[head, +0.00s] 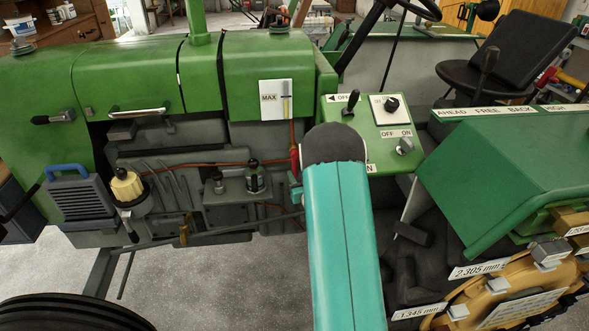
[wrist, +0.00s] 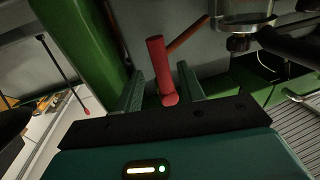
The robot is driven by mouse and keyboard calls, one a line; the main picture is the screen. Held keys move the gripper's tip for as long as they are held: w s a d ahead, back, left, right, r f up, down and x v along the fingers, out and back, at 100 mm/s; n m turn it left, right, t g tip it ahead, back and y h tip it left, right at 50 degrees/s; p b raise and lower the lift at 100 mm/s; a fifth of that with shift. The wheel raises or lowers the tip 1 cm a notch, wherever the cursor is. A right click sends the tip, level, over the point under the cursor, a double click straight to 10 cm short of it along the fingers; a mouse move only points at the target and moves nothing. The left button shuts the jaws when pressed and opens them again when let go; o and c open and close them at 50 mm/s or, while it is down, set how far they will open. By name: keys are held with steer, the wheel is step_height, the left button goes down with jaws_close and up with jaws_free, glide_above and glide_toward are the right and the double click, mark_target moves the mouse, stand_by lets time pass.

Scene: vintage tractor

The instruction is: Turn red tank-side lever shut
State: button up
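The red lever (wrist: 158,62) shows in the wrist view as a cylindrical handle with a rounded red end near my gripper. My gripper (wrist: 160,90) has its two teal fingers apart, one on each side of the lever, with gaps visible, so it is open and not clamped. In the head view the red lever (head: 294,158) is a small upright red piece below the tank-side gauge marked MAX (head: 275,99). The gripper's tip (head: 296,192) shows just below it at the left of my teal arm, which hides much of the gripper.
A green control panel (head: 378,125) with a black lever and knobs stands right of the red lever. A black-knobbed fitting (head: 254,178) and a yellow-capped filter (head: 127,186) are to its left. A green fender (head: 510,170) stands at right.

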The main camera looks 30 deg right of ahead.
mark_target(296, 170)
steer(key=x, duration=0.4)
steer(key=shift+w, duration=0.15)
jaws_close()
